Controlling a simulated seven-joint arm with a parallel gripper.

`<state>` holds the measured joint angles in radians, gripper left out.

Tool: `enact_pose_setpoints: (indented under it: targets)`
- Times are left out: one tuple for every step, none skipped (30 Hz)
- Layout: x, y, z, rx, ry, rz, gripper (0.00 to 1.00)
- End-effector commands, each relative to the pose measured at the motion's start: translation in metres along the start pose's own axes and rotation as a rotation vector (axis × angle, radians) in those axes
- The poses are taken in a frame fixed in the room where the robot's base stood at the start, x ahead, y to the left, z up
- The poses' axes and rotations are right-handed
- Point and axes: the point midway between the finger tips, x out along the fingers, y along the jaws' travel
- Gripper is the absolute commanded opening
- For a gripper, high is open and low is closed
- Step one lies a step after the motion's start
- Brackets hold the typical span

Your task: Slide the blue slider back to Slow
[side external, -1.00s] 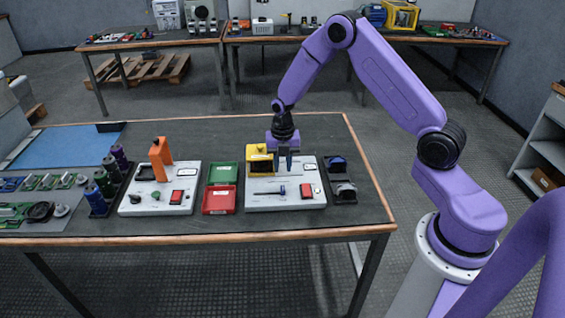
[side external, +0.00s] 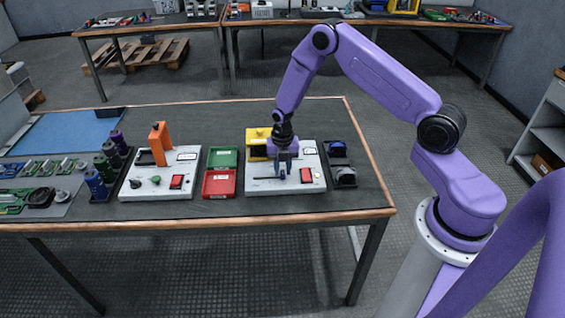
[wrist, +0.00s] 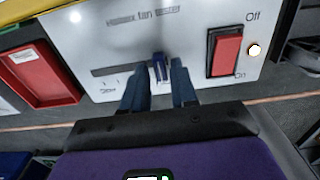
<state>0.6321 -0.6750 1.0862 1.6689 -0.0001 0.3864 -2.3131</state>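The blue slider (wrist: 159,67) stands toward the right end of a dark slot (wrist: 110,70) in the white fan panel (wrist: 205,20). In the side view my gripper (side external: 283,173) is down at that panel (side external: 262,188) and mostly hides the slider. In the wrist view the two fingers of my gripper (wrist: 160,84) are apart, one on each side of the slider. A gap shows between the slider and each finger; contact is not visible. Small marks below the slot's left end are too small to read.
A red rocker switch (wrist: 225,52), with Off above and On below, sits just right of the fingers. A lit round lamp (wrist: 254,50) is beside it. Red (side external: 219,184) and green bins (side external: 222,157) stand left of the panel. A yellow box (side external: 257,137) is behind it.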

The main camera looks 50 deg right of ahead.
Motion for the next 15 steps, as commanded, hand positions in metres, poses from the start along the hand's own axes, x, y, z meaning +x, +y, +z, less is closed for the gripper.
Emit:
enact_pose_setpoints:
  targets:
    - [0.0026, -0.0002, -0.0002, 0.0, 0.001, -0.001, 0.28]
    - [0.0036, -0.0001, -0.0002, 0.0, 0.001, -0.001, 0.28]
    - [0.0046, -0.0001, -0.0001, 0.0, 0.0, 0.0, 0.28]
    - [0.0052, 0.0, -0.0001, 0.0, 0.0, 0.0, 0.28]
    - [0.0056, 0.0, -0.0001, 0.0, 0.0, 0.0, 0.28]
    - [0.006, 0.0, 0.0, 0.0, 0.0, 0.0, 0.28]
    - [0.0062, 0.0, 0.0, 0.0, 0.0, 0.0, 0.28]
    - [0.0063, 0.0001, 0.0, 0.0, 0.0, 0.001, 0.28]
    - [0.0064, 0.0, 0.0, 0.0, 0.0, 0.001, 0.28]
    - [0.0064, 0.0, 0.0, 0.0, 0.0, 0.001, 0.28]
    - [0.0064, 0.0001, 0.0, 0.0, 0.0, 0.001, 0.28]
    - [0.0063, 0.0001, 0.0, 0.0, 0.0, 0.0, 0.28]
    - [0.0063, 0.0, 0.0, 0.0, 0.0, 0.0, 0.28]
    - [0.0063, 0.0, 0.0, 0.0, 0.0, 0.0, 0.28]
    - [0.0063, 0.0, -0.0001, 0.0, 0.0, 0.0, 0.28]
